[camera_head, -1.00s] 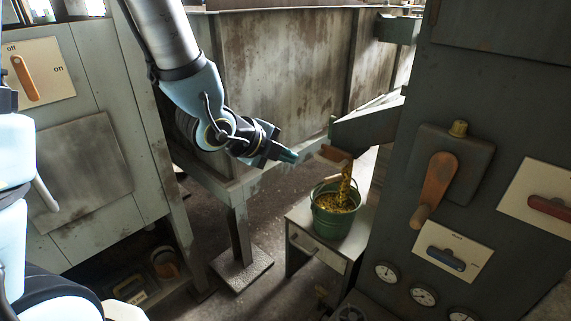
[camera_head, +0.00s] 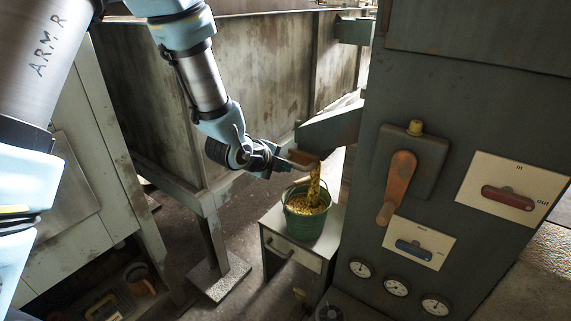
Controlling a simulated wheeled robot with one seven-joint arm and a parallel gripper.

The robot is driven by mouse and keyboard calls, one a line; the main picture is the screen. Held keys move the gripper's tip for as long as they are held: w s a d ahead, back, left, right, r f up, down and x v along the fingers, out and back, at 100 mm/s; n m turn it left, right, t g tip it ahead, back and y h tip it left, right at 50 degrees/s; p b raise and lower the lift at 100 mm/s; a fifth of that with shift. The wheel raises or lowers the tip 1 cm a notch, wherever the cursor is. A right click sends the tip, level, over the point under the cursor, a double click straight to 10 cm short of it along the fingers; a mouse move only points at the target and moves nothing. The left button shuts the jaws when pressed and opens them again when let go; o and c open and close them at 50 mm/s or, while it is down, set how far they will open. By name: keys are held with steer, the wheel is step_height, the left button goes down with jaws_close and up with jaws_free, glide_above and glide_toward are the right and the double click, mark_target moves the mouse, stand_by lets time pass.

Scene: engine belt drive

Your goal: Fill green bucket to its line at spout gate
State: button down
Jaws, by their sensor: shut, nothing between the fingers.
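The green bucket (camera_head: 303,228) stands upright on a small cabinet. Yellow grain (camera_head: 308,207) lies in it close below the rim; I cannot make out a fill line. A stream of grain (camera_head: 315,183) pours into it from the spout (camera_head: 328,130), whose orange-brown gate (camera_head: 303,157) sits at its mouth. My gripper (camera_head: 286,166) is shut and empty, its tip right beside the gate's left end; I cannot tell whether they touch.
The small cabinet (camera_head: 290,255) has little bare top around the bucket. A dark machine panel (camera_head: 450,110) at right carries an orange lever (camera_head: 398,187), blue and red switches and gauges. A rusty bin wall (camera_head: 260,90) stands behind my arm.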

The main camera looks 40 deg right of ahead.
mark_target(301, 164)
steer(key=shift+d, duration=0.2)
steer(key=d, duration=0.1)
steer(key=d+b, duration=0.1)
steer(key=shift+w+d, duration=0.4)
steer(key=shift+r, duration=0.1)
